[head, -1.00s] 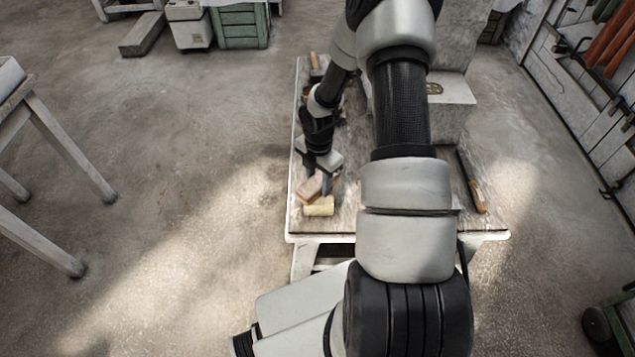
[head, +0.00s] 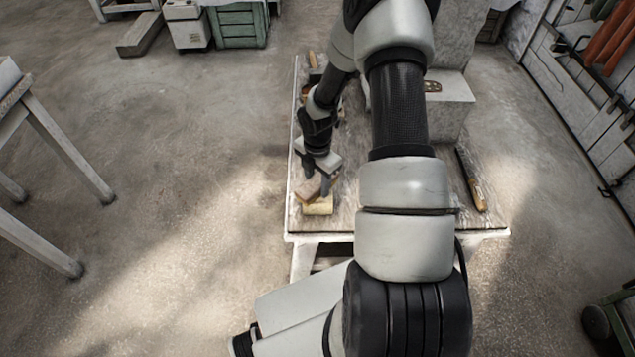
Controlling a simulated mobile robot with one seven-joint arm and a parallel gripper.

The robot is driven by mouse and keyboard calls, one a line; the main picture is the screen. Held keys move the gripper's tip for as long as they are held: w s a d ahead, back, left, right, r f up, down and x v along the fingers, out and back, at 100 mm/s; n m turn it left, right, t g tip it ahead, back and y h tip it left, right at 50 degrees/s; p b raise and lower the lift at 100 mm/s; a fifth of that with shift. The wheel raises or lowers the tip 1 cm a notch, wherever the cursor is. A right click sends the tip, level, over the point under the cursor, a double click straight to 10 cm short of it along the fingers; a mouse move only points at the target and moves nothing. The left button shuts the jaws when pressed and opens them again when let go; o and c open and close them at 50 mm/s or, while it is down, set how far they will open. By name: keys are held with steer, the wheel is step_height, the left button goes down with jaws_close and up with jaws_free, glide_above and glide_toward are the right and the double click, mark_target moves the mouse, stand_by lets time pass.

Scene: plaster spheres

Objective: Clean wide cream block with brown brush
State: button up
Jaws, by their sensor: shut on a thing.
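A cream block (head: 318,208) lies near the front left corner of the work table (head: 410,222). A brown brush (head: 307,190) is tilted just behind and over the block's back edge, and it seems to touch it. My gripper (head: 319,183) points down from behind and is shut on the brush. The fingers hide part of the brush, so the exact contact with the block cannot be told.
A long tool with a wooden handle (head: 479,200) lies along the table's right side. A pale stone block (head: 450,100) stands at the back right. Small items lie at the table's back left. My arm hides the table's middle.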

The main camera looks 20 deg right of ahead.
steer(key=shift+f, duration=0.1)
steer(key=shift+w+d, duration=0.2)
steer(key=shift+d, duration=0.35)
steer(key=shift+w+d, duration=0.2)
steer(key=shift+d, duration=0.3)
steer(key=shift+s+a, duration=0.3)
steer(key=shift+a, duration=0.4)
steer(key=shift+s+a, duration=0.25)
steer(key=shift+a, duration=0.45)
steer(key=shift+s+a, duration=0.3)
steer(key=shift+a, duration=0.4)
steer(key=shift+d, duration=0.15)
